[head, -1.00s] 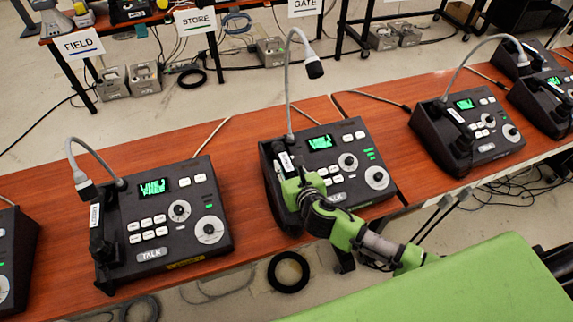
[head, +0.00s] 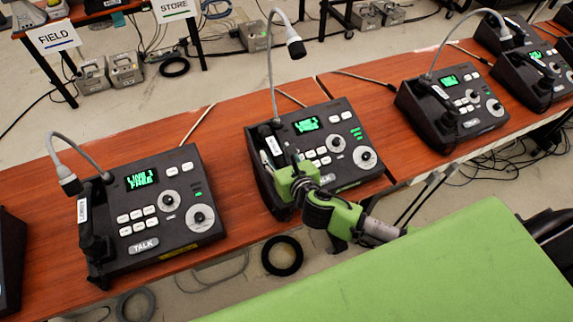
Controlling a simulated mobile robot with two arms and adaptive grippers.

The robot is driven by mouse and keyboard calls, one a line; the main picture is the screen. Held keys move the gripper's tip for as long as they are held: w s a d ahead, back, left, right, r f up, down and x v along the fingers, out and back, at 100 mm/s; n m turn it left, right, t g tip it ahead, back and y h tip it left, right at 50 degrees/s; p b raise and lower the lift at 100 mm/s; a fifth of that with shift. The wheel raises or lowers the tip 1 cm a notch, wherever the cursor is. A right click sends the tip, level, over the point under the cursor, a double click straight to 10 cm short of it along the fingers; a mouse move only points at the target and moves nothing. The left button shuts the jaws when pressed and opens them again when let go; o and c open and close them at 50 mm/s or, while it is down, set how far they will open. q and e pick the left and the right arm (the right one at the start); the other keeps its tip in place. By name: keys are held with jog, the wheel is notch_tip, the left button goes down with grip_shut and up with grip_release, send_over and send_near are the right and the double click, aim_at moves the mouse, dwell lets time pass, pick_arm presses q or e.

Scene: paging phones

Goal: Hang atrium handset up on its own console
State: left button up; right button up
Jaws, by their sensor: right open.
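The middle console (head: 352,176) is dark, with a lit green screen, white keys, round dials and a gooseneck microphone. A dark handset with a white label (head: 273,146) lies along its left side, seemingly in the cradle. The label is too small to read, so I cannot tell whether this is the atrium handset. My green right gripper (head: 284,181) is open at the handset's near end and hides that end. I cannot tell whether its fingers touch the handset. My left gripper is not in view.
A similar console (head: 175,235) with its own handset (head: 93,235) stands at left, and more consoles (head: 455,108) stand at right. Their gooseneck microphones rise above the wooden table (head: 225,125). A green surface (head: 430,270) fills the lower right. Bare wood shows between the consoles.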

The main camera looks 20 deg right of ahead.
jog(key=v, duration=0.9)
jog(key=shift+d+b, duration=0.1)
jog(key=shift+b, duration=0.25)
jog(key=shift+w, duration=0.1)
